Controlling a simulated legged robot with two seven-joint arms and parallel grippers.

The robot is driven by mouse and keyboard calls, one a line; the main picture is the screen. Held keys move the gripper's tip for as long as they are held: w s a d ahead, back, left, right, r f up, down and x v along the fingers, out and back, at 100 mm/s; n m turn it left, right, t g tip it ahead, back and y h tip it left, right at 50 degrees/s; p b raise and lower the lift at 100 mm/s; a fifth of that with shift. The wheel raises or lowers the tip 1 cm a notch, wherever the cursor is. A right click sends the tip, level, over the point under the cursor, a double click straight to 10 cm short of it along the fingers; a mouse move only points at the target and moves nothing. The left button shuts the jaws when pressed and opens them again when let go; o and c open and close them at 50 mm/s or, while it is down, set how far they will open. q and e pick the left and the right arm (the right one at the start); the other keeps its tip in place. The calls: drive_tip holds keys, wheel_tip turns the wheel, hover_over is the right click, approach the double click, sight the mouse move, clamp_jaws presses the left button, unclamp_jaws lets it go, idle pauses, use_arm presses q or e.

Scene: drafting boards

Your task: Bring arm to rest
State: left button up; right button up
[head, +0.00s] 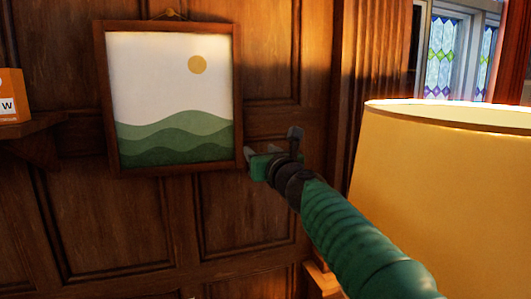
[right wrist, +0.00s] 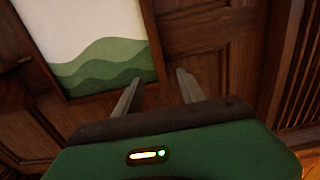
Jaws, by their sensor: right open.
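My right arm, green and ribbed, comes in from the lower right in the head view. Its gripper (head: 272,150) is in front of the panelled wall, by the lower right corner of a framed picture (head: 170,70). In the right wrist view the two fingers of the right gripper (right wrist: 156,88) stand apart with nothing between them. The picture's lower right corner shows just beyond the left finger; I cannot tell whether they touch. The picture has green hills and a yellow sun and hangs from a hook, slightly tilted. My left gripper is not in view.
A large yellow lampshade (head: 450,190) stands at the right, close beside my right arm. A wooden shelf (head: 35,125) with an orange box (head: 12,97) is at the left edge. A stained-glass window (head: 445,60) is at the upper right. Dark wood panelling (head: 120,220) fills the back.

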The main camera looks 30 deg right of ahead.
drive_tip(key=s+a+f+n+g+y+b, duration=0.25)
drive_tip(key=a+f+n, duration=0.35)
drive_tip(key=f, duration=0.8)
drive_tip(key=s+a+f+n+g+y+b, duration=0.1)
drive_tip(key=a+f+n+g+b, duration=0.25)
drive_tip(key=f+n, duration=0.85)
drive_tip(key=s+a+f+n+g+y+b, duration=0.15)
drive_tip(key=a+f+n, duration=0.3)
drive_tip(key=f, duration=1.25)
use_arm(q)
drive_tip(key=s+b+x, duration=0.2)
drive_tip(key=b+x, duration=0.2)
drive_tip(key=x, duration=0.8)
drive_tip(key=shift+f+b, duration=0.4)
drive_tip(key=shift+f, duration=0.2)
use_arm(e)
drive_tip(key=s+a+f+n+g, duration=0.2)
drive_tip(key=s+f+n+g, duration=0.1)
drive_tip(key=s+f+n, duration=0.5)
drive_tip(key=s+a+f+n+g, duration=0.2)
drive_tip(key=s+f+n+g, duration=0.2)
drive_tip(key=s+f+n, duration=0.4)
drive_tip(key=s+f, duration=0.5)
drive_tip(key=shift+f, duration=0.35)
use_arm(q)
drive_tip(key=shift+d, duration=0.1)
use_arm(e)
drive_tip(key=shift+n+g, duration=0.25)
